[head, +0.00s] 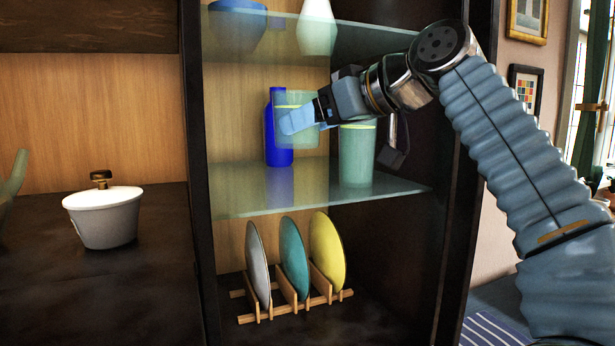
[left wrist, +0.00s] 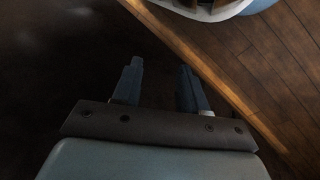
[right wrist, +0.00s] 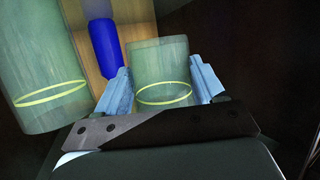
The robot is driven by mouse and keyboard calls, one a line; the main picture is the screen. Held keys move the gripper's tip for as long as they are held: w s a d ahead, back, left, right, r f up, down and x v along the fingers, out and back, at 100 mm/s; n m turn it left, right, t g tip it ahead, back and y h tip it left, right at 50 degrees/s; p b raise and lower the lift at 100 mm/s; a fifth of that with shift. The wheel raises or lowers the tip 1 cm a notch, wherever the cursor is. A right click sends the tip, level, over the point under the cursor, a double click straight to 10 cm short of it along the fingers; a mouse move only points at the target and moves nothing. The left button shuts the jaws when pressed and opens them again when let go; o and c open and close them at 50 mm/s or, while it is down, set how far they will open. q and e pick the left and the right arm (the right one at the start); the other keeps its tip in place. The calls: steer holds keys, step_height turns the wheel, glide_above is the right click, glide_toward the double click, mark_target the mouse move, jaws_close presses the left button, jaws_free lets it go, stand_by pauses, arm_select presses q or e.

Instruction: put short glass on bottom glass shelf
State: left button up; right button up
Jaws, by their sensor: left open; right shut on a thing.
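The short glass (right wrist: 163,70), pale green with a yellow band, sits between the fingers of my right gripper (right wrist: 163,85) in the right wrist view. In the head view my right gripper (head: 300,120) is shut on this glass (head: 308,101), roughly upright, above the lower glass shelf (head: 258,198) and in front of a blue bottle (head: 278,155). A gap shows between glass and shelf. Another green glass (head: 357,158) stands on that shelf to the right; it shows in the right wrist view (right wrist: 40,75). My left gripper (left wrist: 158,85) is open and empty.
An upper glass shelf (head: 275,45) holds a blue bowl (head: 237,25) and a white vase (head: 316,30). Below, a wooden rack (head: 290,305) holds several plates. A white pot (head: 105,215) stands on the dark counter at left. The lower shelf's front left is clear.

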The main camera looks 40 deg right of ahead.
arm_select(q)
step_height(320, 180, down, 4)
steer(key=shift+a+r+b, duration=0.15)
steer(key=shift+r+b, duration=0.1)
steer(key=shift+b, duration=1)
arm_select(e)
step_height(320, 180, down, 7)
steer(key=shift+r, duration=0.1)
steer(key=shift+f, duration=0.3)
arm_select(q)
steer(key=shift+f, duration=0.1)
arm_select(e)
steer(key=o, duration=1.5)
steer(key=shift+r, duration=0.1)
steer(key=shift+r, duration=0.1)
steer(key=shift+s+r, duration=0.15)
steer(key=shift+s, duration=0.05)
arm_select(q)
steer(key=shift+r+p, duration=0.35)
steer(key=shift+r, duration=0.1)
arm_select(e)
steer(key=v, duration=1.1)
steer(key=shift+s, duration=0.3)
